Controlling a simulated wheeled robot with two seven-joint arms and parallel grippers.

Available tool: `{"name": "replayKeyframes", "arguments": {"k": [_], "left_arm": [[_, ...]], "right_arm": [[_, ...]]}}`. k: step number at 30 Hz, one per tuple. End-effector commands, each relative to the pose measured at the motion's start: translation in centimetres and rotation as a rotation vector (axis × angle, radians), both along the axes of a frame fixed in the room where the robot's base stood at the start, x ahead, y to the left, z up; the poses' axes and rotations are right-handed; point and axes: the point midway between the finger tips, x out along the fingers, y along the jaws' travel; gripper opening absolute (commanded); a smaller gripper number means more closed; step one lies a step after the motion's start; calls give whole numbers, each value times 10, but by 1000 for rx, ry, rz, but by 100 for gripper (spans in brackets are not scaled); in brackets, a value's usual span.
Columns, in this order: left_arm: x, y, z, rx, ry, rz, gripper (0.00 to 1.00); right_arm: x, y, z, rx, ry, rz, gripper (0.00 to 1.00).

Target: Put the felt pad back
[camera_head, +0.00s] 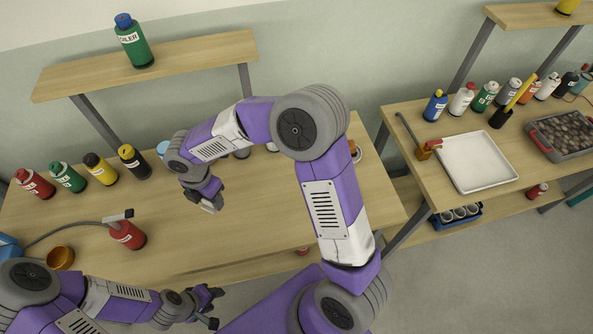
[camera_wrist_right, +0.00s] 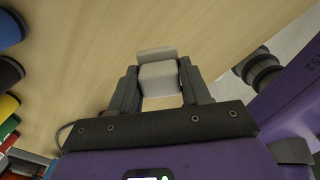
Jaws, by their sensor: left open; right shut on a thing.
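My right gripper (camera_head: 212,202) is over the left workbench (camera_head: 185,235). In the right wrist view my right gripper (camera_wrist_right: 158,82) is shut on a pale grey-white block, which looks like the felt pad (camera_wrist_right: 160,72). The pad sits between the two fingers, with a flat strip along its far edge, and bare wood shows beyond it. In the head view only a small pale bit of the pad shows at the fingertips. I cannot tell whether it touches the bench. My left gripper (camera_head: 211,307) is open and empty, near the bench's front edge.
Several bottles line the bench's back, including a yellow one (camera_head: 100,168). A red canister (camera_head: 127,234) with a hose and a brown bowl (camera_head: 61,257) stand at left. The right bench holds a white tray (camera_head: 476,162) and a grey bin (camera_head: 562,137). The bench's middle is clear.

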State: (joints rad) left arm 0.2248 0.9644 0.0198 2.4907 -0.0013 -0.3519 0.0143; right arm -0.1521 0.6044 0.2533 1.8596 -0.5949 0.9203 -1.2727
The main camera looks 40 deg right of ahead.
Motion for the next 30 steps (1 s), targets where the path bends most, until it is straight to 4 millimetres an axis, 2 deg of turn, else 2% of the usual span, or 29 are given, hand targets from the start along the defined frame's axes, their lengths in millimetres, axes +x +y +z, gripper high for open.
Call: {"name": "replayKeyframes", "arguments": {"k": [3, 7, 12, 16, 18, 22, 25, 30], "left_arm": [[0, 0, -2, 0, 0, 0, 47], [0, 0, -4, 0, 0, 0, 47], [0, 0, -6, 0, 0, 0, 47], [0, 0, -7, 0, 0, 0, 47], [0, 0, -8, 0, 0, 0, 47], [0, 0, -8, 0, 0, 0, 47], [0, 0, -10, 0, 0, 0, 47], [0, 0, -18, 0, 0, 0, 47]], "right_arm": [[15, -55, 2, 6, 1, -34, 14], [24, -126, 6, 12, 1, -57, 14], [18, -216, 11, 9, 0, -81, 14], [5, -270, 14, 4, -1, -94, 14], [-3, -292, 16, 0, -2, -96, 14], [-12, -316, 19, -4, -2, -97, 14], [-16, -324, 13, -5, 0, -96, 14], [-18, -326, -17, -6, 2, -95, 14]]}}
